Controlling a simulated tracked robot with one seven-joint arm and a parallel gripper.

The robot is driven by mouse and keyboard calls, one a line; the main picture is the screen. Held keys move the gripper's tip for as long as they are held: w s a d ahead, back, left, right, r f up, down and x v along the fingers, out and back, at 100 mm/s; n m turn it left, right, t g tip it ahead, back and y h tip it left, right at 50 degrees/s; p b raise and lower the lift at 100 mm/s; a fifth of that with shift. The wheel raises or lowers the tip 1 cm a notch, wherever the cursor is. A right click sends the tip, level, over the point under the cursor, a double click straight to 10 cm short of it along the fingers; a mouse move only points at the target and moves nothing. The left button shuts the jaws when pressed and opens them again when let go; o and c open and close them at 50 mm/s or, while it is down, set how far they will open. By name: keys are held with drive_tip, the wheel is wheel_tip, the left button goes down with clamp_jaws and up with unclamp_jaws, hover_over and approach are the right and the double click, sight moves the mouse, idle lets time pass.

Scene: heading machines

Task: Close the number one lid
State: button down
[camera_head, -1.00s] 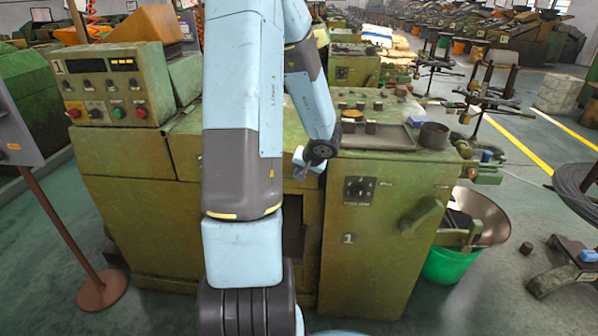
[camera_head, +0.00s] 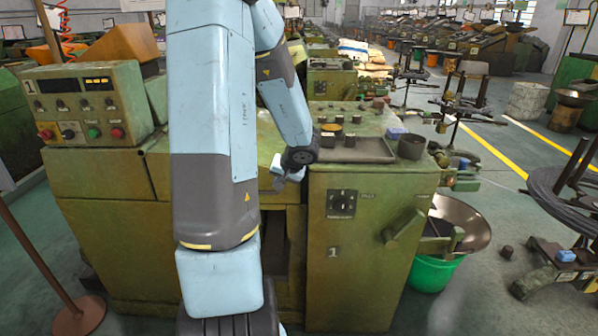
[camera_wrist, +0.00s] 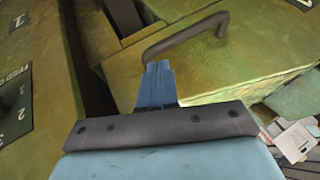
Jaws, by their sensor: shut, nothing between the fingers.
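The green machine (camera_head: 350,270) bears a painted "1" on its front. In the wrist view a green lid-like panel (camera_wrist: 255,60) carries a dark bar handle (camera_wrist: 185,34). My gripper (camera_wrist: 157,72) is shut, with its blue fingertips in front of the panel, close to the handle's left end. I cannot tell whether they touch it. Nothing is between the fingers. In the head view my gripper (camera_head: 280,172) is small, at the machine's middle beside the control block, and my arm hides much of the area around it. How far the lid is open is not clear.
A control box (camera_head: 85,105) with buttons stands on the machine's left. Knobs and a round dark cup (camera_head: 411,146) sit on its top right. A metal bowl (camera_head: 462,225) and a green bucket (camera_head: 435,272) are at the right. A post with a round base (camera_head: 78,316) stands at left.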

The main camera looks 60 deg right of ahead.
drive_tip(key=s+r, duration=0.7)
drive_tip(key=s, duration=0.1)
drive_tip(key=shift+a, duration=0.45)
drive_tip(key=w+a+r+n+y, duration=0.2)
drive_tip(key=w+a+r+n, duration=0.25)
drive_tip(key=w+a, duration=0.6)
drive_tip(key=w+a+r+n+y, duration=0.25)
drive_tip(key=w+a+r, duration=0.4)
drive_tip(key=a, duration=0.65)
drive_tip(key=s+a+r+n+h, duration=0.1)
drive_tip(key=s+a+r+n, duration=0.1)
drive_tip(key=a, duration=0.9)
drive_tip(key=s+a+r+n, duration=0.3)
drive_tip(key=a+r+n, duration=0.2)
drive_tip(key=a, duration=0.6)
drive_tip(key=shift+a+g+h, duration=0.3)
drive_tip(key=shift+g+h, duration=0.05)
drive_tip(key=shift+g, duration=0.05)
